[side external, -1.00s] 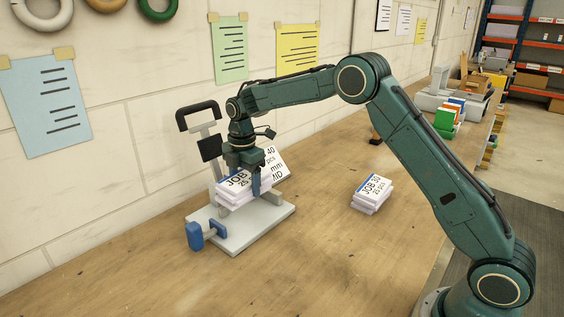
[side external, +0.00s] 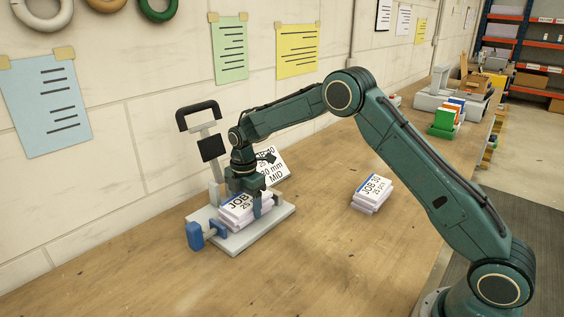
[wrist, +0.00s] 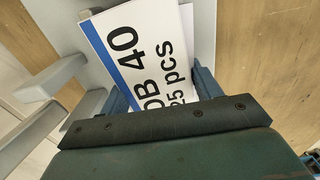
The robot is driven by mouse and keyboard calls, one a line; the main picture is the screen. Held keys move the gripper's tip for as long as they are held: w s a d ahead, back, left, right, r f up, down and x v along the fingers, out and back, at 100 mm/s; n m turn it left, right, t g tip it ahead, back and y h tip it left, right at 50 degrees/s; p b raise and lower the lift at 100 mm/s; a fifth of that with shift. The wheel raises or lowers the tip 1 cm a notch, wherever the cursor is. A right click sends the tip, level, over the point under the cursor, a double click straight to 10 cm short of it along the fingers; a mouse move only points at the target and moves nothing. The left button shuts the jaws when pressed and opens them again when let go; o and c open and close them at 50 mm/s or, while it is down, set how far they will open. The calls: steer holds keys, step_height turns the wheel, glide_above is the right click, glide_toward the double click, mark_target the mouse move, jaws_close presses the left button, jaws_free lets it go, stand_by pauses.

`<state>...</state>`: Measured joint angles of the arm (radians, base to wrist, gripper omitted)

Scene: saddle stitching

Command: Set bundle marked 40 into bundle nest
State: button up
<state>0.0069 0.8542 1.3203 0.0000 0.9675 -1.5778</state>
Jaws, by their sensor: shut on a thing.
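The bundle marked 40 (side external: 238,212) is a white stack with a blue stripe, sitting low over the grey base of the stitching device. In the wrist view its top label (wrist: 145,60) reads JOB 40, 25 pcs. My gripper (side external: 250,203) points down and is shut on this bundle, one finger on each side. The bundle nest (side external: 262,234) is the grey base with a blue clamp (side external: 196,235) at its front left. The bundle's underside is hidden, so I cannot tell whether it touches the base.
Another bundle, marked JOB 30 (side external: 372,192), lies on the bench to the right. The device's upright with a black handle (side external: 198,115) rises close behind. The bench front is clear.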

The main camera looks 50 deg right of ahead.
mark_target(246, 200)
steer(key=shift+f, duration=0.15)
steer(key=o, duration=1.3)
steer(key=shift+c, duration=0.2)
step_height(246, 200, up, 12)
stand_by(0.4)
